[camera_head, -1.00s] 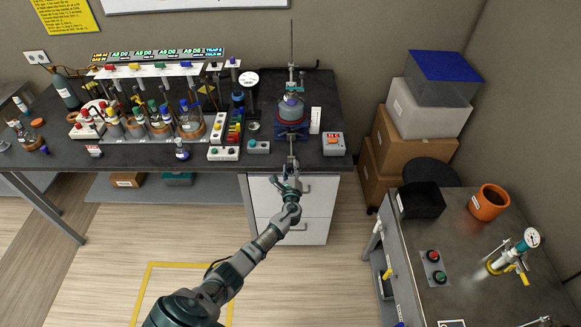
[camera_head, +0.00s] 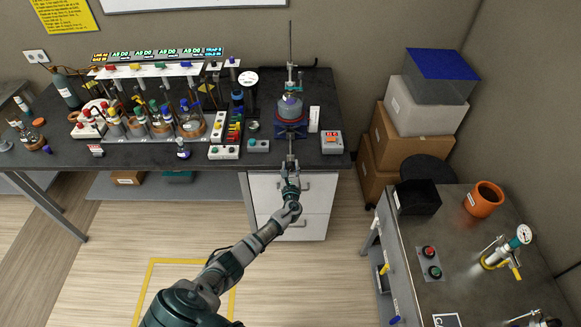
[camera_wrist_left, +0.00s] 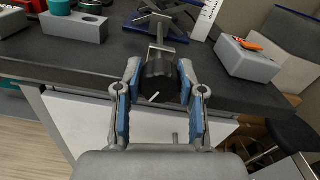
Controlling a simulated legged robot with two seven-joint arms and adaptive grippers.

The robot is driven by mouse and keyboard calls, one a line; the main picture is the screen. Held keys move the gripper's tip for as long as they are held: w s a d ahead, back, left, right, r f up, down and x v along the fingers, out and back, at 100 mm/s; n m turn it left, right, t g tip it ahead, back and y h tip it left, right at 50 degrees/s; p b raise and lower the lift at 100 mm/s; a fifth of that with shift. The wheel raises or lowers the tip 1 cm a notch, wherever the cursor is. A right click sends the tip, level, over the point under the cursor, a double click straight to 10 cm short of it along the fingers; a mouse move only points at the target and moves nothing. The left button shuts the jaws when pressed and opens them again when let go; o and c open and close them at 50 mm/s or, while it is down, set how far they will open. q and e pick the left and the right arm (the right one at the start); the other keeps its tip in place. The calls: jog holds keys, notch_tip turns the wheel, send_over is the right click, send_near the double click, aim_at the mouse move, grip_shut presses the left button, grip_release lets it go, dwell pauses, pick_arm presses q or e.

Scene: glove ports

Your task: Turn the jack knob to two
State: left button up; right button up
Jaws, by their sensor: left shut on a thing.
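The jack (camera_head: 290,130) stands near the front edge of the dark bench, with a round flask (camera_head: 290,107) on top of it. Its black knob (camera_wrist_left: 158,82) faces me and carries a white pointer line, which slants to the lower left in the left wrist view. My left gripper (camera_head: 291,164) is at the knob. In the left wrist view its two blue-padded fingers (camera_wrist_left: 160,98) are on either side of the knob and shut on it. I cannot read a number on the knob. My right gripper is not in view.
A grey box with an orange switch (camera_wrist_left: 247,58) stands right of the jack, and a white scale card (camera_head: 314,119) stands beside it. White drawers (camera_head: 305,225) are below the bench edge.

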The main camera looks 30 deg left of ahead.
pick_arm(q)
jog(key=shift+s+d+f, duration=0.15)
jog(key=shift+f, duration=0.3)
jog(key=o, duration=1.2)
jog(key=shift+c, duration=0.2)
jog(key=shift+r, duration=0.15)
jog(key=v, duration=1.1)
jog(key=shift+s+d, duration=0.25)
jog(key=shift+s, duration=0.05)
